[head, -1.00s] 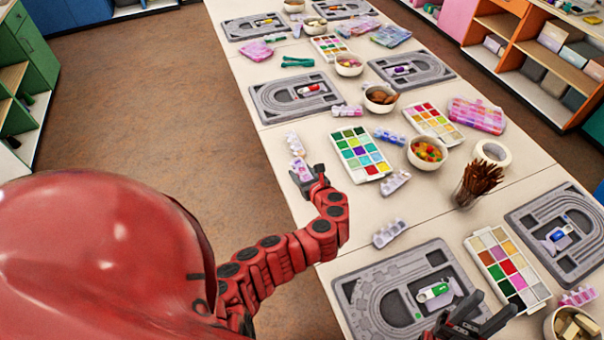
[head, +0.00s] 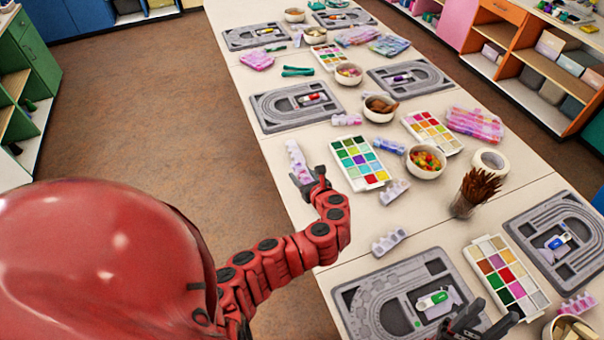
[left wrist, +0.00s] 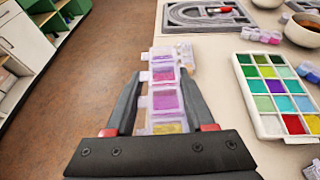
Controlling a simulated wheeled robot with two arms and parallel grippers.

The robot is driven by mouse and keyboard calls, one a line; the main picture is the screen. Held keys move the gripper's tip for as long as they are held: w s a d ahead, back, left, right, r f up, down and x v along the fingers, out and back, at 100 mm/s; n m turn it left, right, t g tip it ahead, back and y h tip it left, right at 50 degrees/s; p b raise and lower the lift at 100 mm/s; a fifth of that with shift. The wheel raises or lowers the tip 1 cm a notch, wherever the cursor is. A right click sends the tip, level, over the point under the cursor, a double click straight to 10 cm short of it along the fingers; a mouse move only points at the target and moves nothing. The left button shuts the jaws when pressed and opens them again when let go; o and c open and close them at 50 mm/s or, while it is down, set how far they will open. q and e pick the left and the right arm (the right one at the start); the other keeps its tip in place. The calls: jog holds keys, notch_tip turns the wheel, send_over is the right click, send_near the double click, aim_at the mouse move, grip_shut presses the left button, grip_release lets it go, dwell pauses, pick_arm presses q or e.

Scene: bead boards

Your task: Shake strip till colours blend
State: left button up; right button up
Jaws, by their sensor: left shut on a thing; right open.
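My left gripper (head: 304,180) is shut on a strip (head: 297,160) of clear lidded compartments, held above the table's left edge. The left wrist view shows the strip (left wrist: 165,98) between the fingers (left wrist: 160,105), pointing away from me. Its visible compartments hold pink, magenta-purple and, nearest the palm, yellow-gold contents. The colours look separate from one compartment to another. The palm may hide the strip's near end. My right gripper (head: 478,325) is open and empty at the bottom edge, beside the near grey bead board (head: 365,290), and is partly cut off.
Colour palettes (head: 360,162) stand right of the left gripper, with a bowl of coloured pieces (head: 426,161) and a jar of brown sticks (head: 476,192) further right. Similar strips (head: 389,242) lie on the table. Open floor (head: 150,110) lies left of the table.

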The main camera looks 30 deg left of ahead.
aim_at(302, 173)
pick_arm(q)
notch_tip(302, 173, down, 2)
jog(key=shift+f, duration=0.1)
notch_tip(302, 173, up, 5)
jog(key=shift+w+r, duration=0.1)
jog(key=shift+r, duration=0.1)
notch_tip(302, 173, down, 5)
jog(key=shift+f, duration=0.1)
